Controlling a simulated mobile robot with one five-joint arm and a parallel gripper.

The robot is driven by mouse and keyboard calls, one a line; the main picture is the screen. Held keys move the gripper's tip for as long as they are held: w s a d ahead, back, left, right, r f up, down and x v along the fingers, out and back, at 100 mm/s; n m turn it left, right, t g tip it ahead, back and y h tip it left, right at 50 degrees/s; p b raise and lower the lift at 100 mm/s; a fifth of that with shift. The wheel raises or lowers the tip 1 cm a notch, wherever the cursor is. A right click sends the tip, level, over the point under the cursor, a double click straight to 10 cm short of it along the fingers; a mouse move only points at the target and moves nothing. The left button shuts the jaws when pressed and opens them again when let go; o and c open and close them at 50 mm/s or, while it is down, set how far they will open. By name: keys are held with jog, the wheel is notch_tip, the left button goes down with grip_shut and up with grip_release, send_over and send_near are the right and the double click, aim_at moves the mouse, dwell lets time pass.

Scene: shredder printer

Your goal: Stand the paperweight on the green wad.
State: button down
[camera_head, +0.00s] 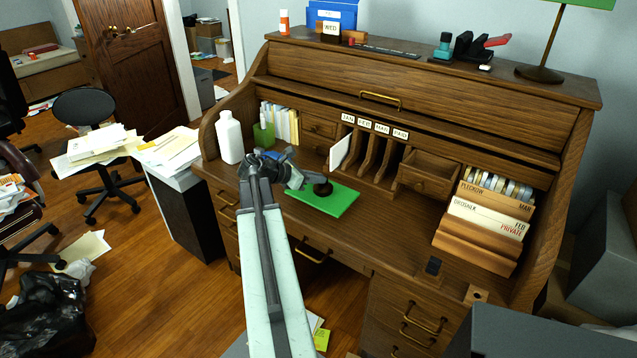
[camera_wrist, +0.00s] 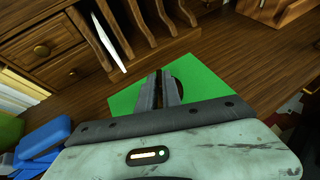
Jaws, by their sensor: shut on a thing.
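The green wad (camera_head: 339,204) is a flat green sheet lying on the desktop, below the upright slots; it also shows in the wrist view (camera_wrist: 205,80). The paperweight (camera_head: 322,189) is a small dark, round-based piece over the wad's upper left part. My gripper (camera_head: 307,182) reaches it from the left and is shut on it. In the wrist view the fingers (camera_wrist: 159,90) hide most of the paperweight, and only a dark edge (camera_wrist: 179,90) shows beside them. I cannot tell whether its base touches the wad.
A white bottle (camera_head: 229,137) and a green cup (camera_head: 263,134) stand left of my gripper. A blue thing (camera_wrist: 42,143) lies to the left in the wrist view. Upright slots (camera_head: 372,153) stand behind the wad. Wooden trays (camera_head: 478,233) stand at right; the desktop between is clear.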

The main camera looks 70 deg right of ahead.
jog(key=c, duration=1.9)
grip_release()
jog(key=o, duration=0.4)
jog(key=shift+r, duration=0.2)
jog(key=p+v, duration=0.5)
jog(key=v, duration=0.7)
jog(key=shift+p, duration=0.4)
jog(key=shift+a, duration=0.1)
